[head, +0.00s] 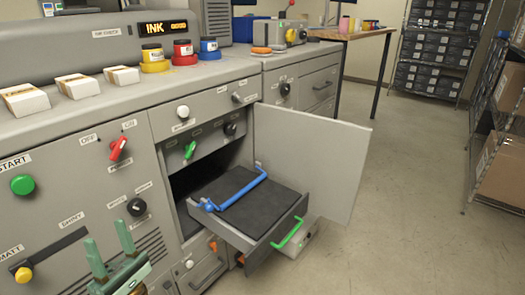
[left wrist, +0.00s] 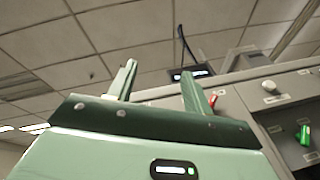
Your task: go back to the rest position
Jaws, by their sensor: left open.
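My left gripper (head: 110,254) shows at the bottom left of the head view, in front of the machine's grey front panel. Its two green fingers are apart and nothing is between them. In the left wrist view the fingers of the left gripper (left wrist: 158,85) point up toward the ceiling, open and empty. My right gripper is not in view. A blue bar (head: 237,192) lies across the drawer's dark top.
Three white boxes (head: 75,86) and yellow, red and blue ink pots (head: 184,52) stand on the machine top. A wooden table (head: 350,34) is behind. Shelves with boxes (head: 438,48) stand at the back and right. The floor (head: 410,180) right of the door is clear.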

